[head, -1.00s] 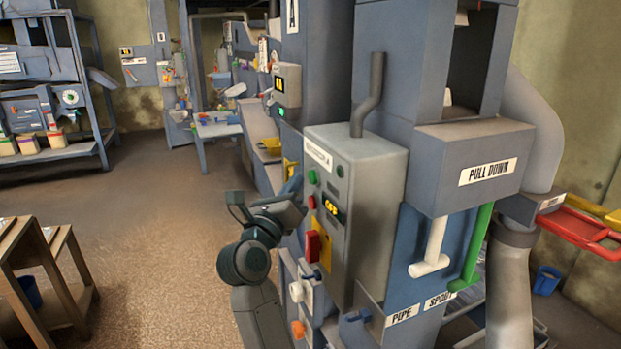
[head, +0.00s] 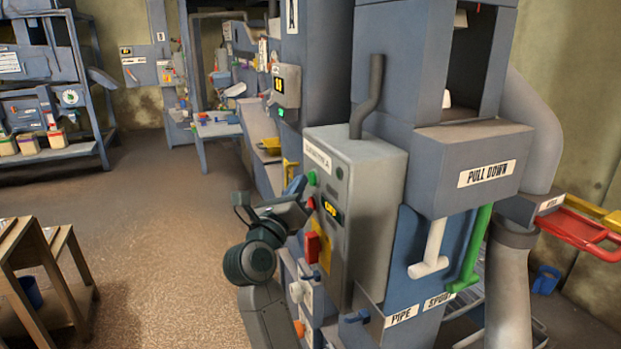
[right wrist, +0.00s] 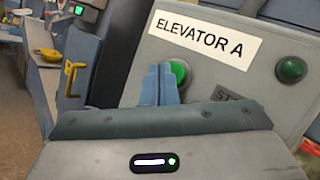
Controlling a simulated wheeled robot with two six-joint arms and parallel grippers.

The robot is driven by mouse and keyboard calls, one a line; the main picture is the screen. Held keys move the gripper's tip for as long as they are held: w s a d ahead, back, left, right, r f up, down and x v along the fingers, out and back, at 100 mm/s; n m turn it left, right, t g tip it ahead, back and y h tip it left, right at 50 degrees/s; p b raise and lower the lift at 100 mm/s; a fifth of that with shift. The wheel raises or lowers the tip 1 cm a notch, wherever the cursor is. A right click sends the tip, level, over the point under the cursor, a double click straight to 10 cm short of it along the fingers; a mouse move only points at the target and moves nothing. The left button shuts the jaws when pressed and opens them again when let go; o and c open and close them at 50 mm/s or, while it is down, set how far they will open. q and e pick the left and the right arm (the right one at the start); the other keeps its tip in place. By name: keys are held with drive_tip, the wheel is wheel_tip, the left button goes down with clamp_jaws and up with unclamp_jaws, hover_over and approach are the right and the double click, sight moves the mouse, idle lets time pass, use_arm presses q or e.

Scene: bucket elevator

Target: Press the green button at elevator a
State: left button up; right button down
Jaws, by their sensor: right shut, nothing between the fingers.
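The control box of elevator A (head: 375,165) is grey, with an "ELEVATOR A" label (right wrist: 210,40). The green button (head: 312,178) is near the top left of its front panel. In the right wrist view the green button (right wrist: 181,71) sits below the label, and a second round green piece (right wrist: 291,69) is at the right. My right gripper (head: 298,186) is shut and empty. Its blue fingertips (right wrist: 160,80) point at the panel and overlap the green button's left edge in the right wrist view. I cannot tell whether they touch it. My left gripper is out of view.
A yellow handle (right wrist: 70,78) is left of the box. Open floor (head: 150,220) lies to the left, with a wooden bench (head: 45,270).

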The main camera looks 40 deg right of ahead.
drive_tip(key=shift+s+d+p, duration=0.1)
drive_tip(key=shift+d+p, duration=0.2)
drive_tip(key=shift+d, duration=0.1)
idle(0.8)
drive_tip(key=shift+a, duration=0.15)
drive_tip(key=shift+w+a+b, duration=0.2)
drive_tip(key=shift+a+b, duration=0.1)
drive_tip(key=shift+a, duration=0.4)
